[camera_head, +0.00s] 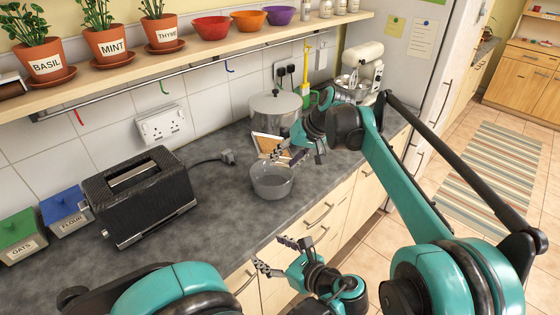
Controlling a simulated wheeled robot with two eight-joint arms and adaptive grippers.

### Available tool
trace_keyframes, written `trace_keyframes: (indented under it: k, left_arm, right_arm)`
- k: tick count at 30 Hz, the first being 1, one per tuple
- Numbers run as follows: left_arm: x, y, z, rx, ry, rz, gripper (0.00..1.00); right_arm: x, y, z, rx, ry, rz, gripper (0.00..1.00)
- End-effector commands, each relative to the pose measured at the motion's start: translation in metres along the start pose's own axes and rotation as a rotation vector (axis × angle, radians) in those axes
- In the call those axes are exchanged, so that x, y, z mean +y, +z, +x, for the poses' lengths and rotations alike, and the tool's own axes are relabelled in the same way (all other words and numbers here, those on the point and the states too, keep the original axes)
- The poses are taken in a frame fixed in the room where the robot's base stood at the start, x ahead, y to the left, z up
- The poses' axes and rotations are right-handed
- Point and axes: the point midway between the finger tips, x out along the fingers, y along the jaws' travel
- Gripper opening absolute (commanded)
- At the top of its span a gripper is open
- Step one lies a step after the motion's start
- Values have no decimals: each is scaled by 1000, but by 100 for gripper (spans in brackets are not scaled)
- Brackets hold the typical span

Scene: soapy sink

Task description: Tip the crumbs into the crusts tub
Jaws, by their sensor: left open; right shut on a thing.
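A grey round tub (271,183), which I take for the crusts tub, stands on the worktop near its front edge. No crumbs can be made out at this size. My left gripper (268,254) is open and empty, in front of the worktop's edge, below the tub in the picture.
A lidded steel pot (275,111) stands behind the tray. Oats (18,238) and flour (66,211) boxes are at far left. A shelf (200,55) runs above.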

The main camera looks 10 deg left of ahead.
Motion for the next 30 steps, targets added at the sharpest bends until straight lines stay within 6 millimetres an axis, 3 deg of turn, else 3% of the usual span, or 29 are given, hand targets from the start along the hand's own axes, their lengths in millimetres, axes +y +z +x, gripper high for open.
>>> trace_keyframes:
  k: [6, 18, 30]
  left_arm:
    - [0, 0, 0, 0, 0, 0, 68]
    - [0, 0, 0, 0, 0, 0, 68]
    - [0, 0, 0, 0, 0, 0, 68]
  right_arm:
    - [16, 0, 2, 3, -296, 123, 22]
    - [28, 6, 14, -1, -825, 333, 22]
    - [28, 7, 15, -3, -951, 384, 22]
